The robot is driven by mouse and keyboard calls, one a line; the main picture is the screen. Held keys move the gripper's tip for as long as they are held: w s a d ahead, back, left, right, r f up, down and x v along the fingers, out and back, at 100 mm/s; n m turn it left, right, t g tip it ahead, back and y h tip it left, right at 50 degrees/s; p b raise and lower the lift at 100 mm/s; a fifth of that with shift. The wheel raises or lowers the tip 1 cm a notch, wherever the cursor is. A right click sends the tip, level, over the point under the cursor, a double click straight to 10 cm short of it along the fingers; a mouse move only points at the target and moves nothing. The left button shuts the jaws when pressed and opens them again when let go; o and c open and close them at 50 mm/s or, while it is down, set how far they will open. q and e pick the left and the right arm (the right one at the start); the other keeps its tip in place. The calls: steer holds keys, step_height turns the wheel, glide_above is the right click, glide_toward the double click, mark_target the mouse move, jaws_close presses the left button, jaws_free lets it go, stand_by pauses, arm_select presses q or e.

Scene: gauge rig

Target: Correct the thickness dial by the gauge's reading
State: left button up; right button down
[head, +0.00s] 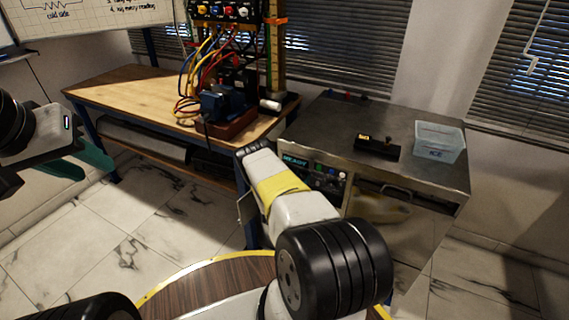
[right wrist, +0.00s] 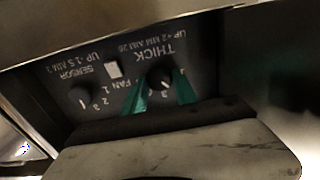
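The thickness dial (right wrist: 160,78) is a round black knob under upside-down "THICK" lettering on a dark panel in the right wrist view. My right gripper (right wrist: 161,92) has its green fingertips on either side of this knob; whether they press on it I cannot tell. In the head view my right arm reaches the cabinet's front panel (head: 325,174), and its gripper is hidden there. A small black device with a yellow label (head: 378,146) lies on the cabinet top; I cannot read it or tell whether it is the gauge. My left gripper (head: 93,156), with green fingers, hangs at the left, away from the cabinet.
The panel also carries a sensor knob (right wrist: 82,97) and a pale fan switch (right wrist: 113,69). A green "READY" display (head: 295,161) is lit. A clear bin marked ICE (head: 440,142) stands on the metal cabinet (head: 320,122). A wooden bench (head: 125,88) holds wired equipment.

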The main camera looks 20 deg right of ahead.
stand_by(0.3)
steer(key=m, duration=0.3)
steer(key=shift+m, duration=0.3)
steer(key=shift+s+f+m, duration=0.1)
steer(key=shift+m, duration=1.9)
steer(key=c, duration=1)
jaws_free()
